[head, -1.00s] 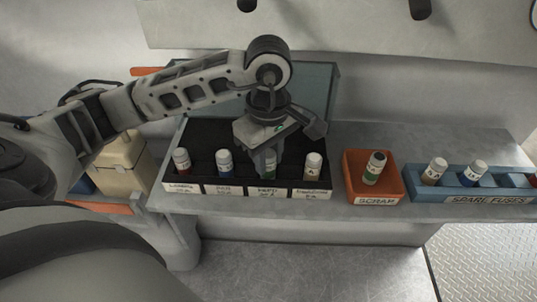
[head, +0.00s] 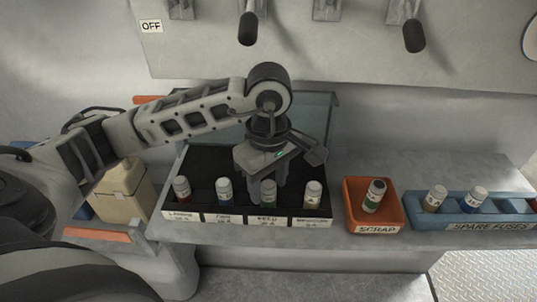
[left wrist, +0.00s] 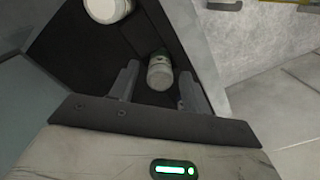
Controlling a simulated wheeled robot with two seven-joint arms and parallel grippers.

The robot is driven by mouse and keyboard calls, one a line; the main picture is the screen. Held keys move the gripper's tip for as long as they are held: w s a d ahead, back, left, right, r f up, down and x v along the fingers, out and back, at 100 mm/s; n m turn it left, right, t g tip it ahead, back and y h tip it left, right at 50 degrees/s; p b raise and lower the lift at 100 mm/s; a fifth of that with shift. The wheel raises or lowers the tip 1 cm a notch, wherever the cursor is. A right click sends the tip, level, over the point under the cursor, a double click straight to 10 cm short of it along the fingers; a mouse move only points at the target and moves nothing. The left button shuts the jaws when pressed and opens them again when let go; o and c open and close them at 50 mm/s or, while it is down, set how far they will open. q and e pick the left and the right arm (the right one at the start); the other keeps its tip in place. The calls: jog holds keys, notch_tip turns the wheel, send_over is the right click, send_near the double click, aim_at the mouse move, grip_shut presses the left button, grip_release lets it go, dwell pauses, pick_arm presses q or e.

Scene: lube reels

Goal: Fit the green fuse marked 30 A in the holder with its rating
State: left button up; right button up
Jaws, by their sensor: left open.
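A green-banded fuse (head: 268,193) with a pale cap stands upright in the third holder of the black fuse box, behind a label that seems to read FEED with a blurred rating. My left gripper (head: 267,185) is right above and around this fuse, with its fingers apart. In the left wrist view the pale-capped fuse (left wrist: 160,73) shows between the two open fingers (left wrist: 158,88), with a gap on each side. Another green-banded fuse (head: 374,196), with a dark cap, leans in the orange scrap bin (head: 378,229). My right gripper is not in view.
Red (head: 182,190), blue (head: 224,190) and tan (head: 313,194) fuses stand in the neighbouring holders. The blue spare fuses rack (head: 490,226) at right holds a tan and a blue fuse, with an empty slot beside them. A raised clear lid (head: 310,115) stands behind my gripper.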

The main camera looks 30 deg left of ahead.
aim_at(269, 184)
pick_arm(q)
notch_tip(269, 184, up, 11)
jog(key=p, duration=0.1)
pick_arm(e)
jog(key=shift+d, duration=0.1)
pick_arm(q)
jog(key=shift+f, duration=0.1)
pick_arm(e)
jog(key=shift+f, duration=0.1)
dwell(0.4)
